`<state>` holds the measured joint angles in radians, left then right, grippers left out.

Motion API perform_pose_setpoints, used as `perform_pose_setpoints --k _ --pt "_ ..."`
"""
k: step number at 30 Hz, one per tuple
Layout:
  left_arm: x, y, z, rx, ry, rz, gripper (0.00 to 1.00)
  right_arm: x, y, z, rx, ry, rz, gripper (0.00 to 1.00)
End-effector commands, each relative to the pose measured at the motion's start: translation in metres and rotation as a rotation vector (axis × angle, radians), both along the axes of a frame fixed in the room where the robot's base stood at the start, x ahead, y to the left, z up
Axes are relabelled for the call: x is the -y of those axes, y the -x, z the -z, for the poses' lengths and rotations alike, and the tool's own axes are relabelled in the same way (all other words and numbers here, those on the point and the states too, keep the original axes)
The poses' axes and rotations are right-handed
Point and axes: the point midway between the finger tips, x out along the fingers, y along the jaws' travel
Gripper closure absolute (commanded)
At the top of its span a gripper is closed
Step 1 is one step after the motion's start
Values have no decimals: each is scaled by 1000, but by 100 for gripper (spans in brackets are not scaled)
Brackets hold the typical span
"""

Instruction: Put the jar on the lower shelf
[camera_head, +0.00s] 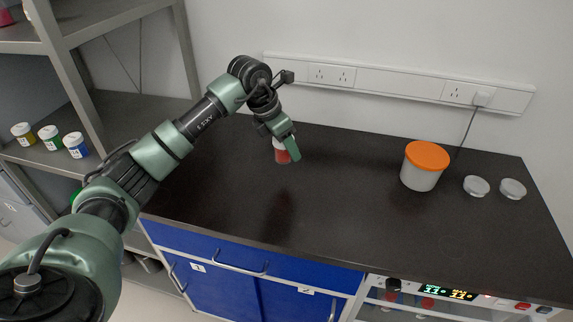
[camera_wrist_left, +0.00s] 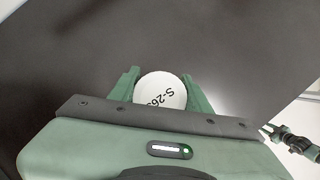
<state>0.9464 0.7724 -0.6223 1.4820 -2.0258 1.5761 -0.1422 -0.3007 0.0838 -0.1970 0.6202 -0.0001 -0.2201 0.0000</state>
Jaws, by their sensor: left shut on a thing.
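My left gripper (camera_head: 287,143) is over the middle of the dark bench. It is shut on a small jar (camera_head: 281,155) with a red band, upright or nearly so. In the left wrist view the jar's white lid (camera_wrist_left: 161,91) with black print shows between the two green fingers of the left gripper (camera_wrist_left: 160,85). The grey shelf unit stands at the left, with a lower shelf (camera_head: 100,124) holding several small jars.
The dark bench (camera_head: 340,215) is clear around the jar. Shelf posts (camera_head: 75,75) stand at the left, with my left arm passing in front of the unit.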

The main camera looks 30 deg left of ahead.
Motion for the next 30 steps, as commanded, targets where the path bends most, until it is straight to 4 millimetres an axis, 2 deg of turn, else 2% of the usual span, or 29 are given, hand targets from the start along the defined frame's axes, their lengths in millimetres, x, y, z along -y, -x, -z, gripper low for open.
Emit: perform_pose_setpoints --k 3,11,18,29,30 --pt "0 1 21 -1 0 0 95 -1 0 -4 0 -1 -1 64" --pt "0 0 40 0 0 0 95 -4 0 -6 0 -5 -2 64" --pt "0 0 73 1 1 1 95 -8 0 -11 -1 -9 -2 64" --pt "0 0 78 3 0 1 95 -7 0 -7 0 -8 -2 64" --pt "0 0 77 2 -1 1 44 -7 0 -8 0 -8 -2 64"
